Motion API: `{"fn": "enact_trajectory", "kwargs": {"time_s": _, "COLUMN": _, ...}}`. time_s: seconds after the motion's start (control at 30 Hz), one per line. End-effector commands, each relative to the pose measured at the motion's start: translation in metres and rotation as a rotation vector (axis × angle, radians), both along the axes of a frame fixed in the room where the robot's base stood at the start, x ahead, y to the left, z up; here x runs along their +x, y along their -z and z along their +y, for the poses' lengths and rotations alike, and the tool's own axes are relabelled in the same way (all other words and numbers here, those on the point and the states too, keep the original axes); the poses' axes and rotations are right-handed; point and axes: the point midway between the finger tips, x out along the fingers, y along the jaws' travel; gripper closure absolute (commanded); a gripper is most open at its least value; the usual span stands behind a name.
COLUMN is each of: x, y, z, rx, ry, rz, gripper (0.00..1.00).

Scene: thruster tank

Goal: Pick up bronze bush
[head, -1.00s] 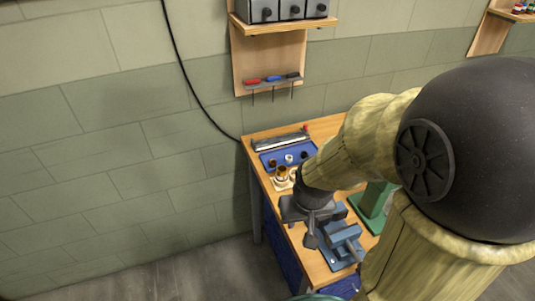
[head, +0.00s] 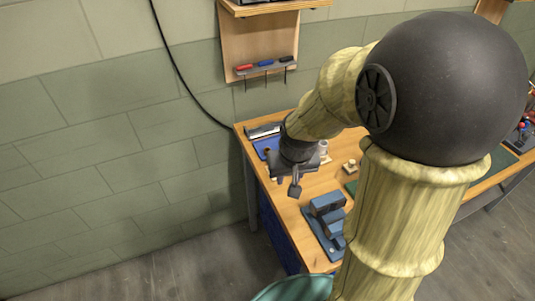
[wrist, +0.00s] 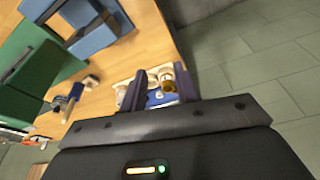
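A bronze-brown cylindrical piece (wrist: 167,84), apparently the bronze bush, shows between my fingers in the wrist view, beside whitish round parts (wrist: 153,77). It is small and partly hidden, so I cannot be sure of its shape. My gripper (wrist: 160,75) is open, with one finger on each side of this group; I see no contact. In the head view my gripper (head: 295,188) is over the left part of the wooden bench (head: 318,182), and my wrist hides the bronze piece there.
A blue tray (head: 264,148) lies at the bench's back left corner. A blue vise (head: 328,220) stands nearer the front, also in the wrist view (wrist: 98,32). A tool rack (head: 265,68) hangs on the wall.

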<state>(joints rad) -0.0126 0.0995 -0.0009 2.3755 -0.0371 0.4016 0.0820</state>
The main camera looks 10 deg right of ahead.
Motion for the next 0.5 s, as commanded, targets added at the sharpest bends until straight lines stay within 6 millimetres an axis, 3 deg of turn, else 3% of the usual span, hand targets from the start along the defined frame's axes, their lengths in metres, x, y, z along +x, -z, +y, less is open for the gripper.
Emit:
{"fn": "enact_trajectory", "kwargs": {"time_s": 0.1, "x": 0.059, "y": 0.005, "z": 0.003, "rx": -0.003, "ry": 0.036, "rz": -0.033, "gripper": 0.69}}
{"fn": "enact_trajectory", "kwargs": {"time_s": 0.3, "x": 0.147, "y": 0.006, "z": 0.009, "rx": -0.010, "ry": 0.106, "rz": -0.087, "gripper": 0.69}}
{"fn": "enact_trajectory", "kwargs": {"time_s": 0.4, "x": 0.177, "y": 0.006, "z": 0.011, "rx": -0.012, "ry": 0.135, "rz": -0.109, "gripper": 0.69}}
{"fn": "enact_trajectory", "kwargs": {"time_s": 0.5, "x": 0.193, "y": 0.005, "z": 0.013, "rx": -0.013, "ry": 0.151, "rz": -0.122, "gripper": 0.69}}
